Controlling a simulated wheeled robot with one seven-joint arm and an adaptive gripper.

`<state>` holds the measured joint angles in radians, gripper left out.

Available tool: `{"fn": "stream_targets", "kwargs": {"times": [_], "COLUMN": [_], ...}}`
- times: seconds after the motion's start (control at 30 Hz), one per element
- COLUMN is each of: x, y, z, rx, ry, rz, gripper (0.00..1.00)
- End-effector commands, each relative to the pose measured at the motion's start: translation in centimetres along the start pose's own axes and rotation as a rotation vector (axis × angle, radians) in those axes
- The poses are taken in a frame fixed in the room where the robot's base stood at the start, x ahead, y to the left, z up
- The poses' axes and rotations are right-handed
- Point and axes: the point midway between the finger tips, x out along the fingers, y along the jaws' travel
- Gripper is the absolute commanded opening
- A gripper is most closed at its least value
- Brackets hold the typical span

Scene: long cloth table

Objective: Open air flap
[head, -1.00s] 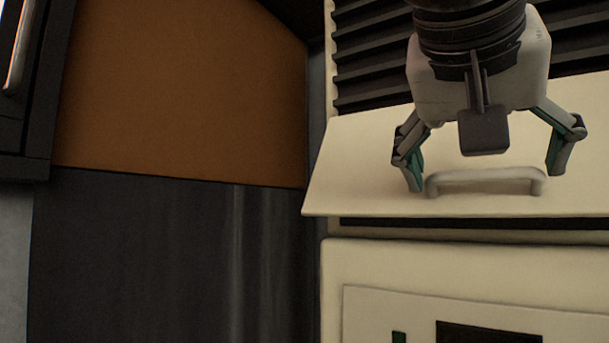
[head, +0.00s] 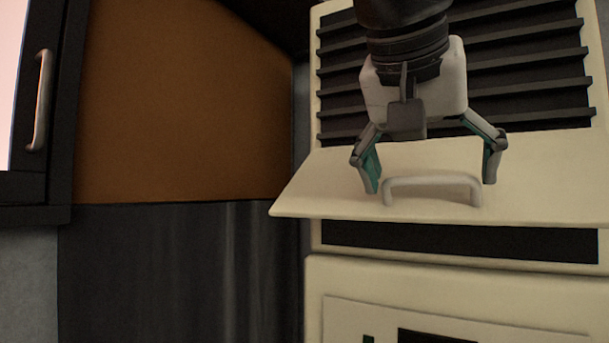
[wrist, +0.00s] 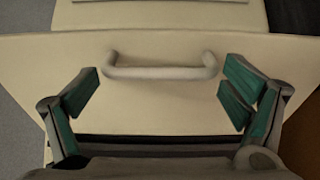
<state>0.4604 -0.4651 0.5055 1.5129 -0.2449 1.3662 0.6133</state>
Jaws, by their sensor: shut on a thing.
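The cream air flap (head: 310,192) juts outward, tilted, from the front of a cream unit, with a dark opening visible below its edge. Its pale bar handle (head: 432,181) is on the flap's upper face. In the wrist view, the flap (wrist: 160,112) fills the middle, and the handle (wrist: 160,72) lies between and slightly beyond the green-padded fingers. Exact finger contact is hard to see.
Dark louvres (head: 540,60) cover the unit above the flap. A cream lower panel (head: 450,285) lies below the dark gap. A dark-framed cabinet door with a metal handle (head: 40,100) is at the far left. A brown panel (head: 180,110) stands between them.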

Motion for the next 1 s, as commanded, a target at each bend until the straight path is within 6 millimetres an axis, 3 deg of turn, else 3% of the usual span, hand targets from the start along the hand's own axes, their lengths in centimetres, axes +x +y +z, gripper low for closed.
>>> {"fn": "stream_targets", "kwargs": {"times": [0.6, 0.63, 1.0], "x": [-0.41, -0.4, -0.45], "y": [0.03, 0.04, 0.02], "z": [-0.68, -0.67, -0.46], "rx": [0.004, 0.004, 0.002], "ry": [0.017, 0.016, 0.01], "rz": [-0.003, -0.003, -0.002], "gripper": [0.43, 1.0, 1.0]}}
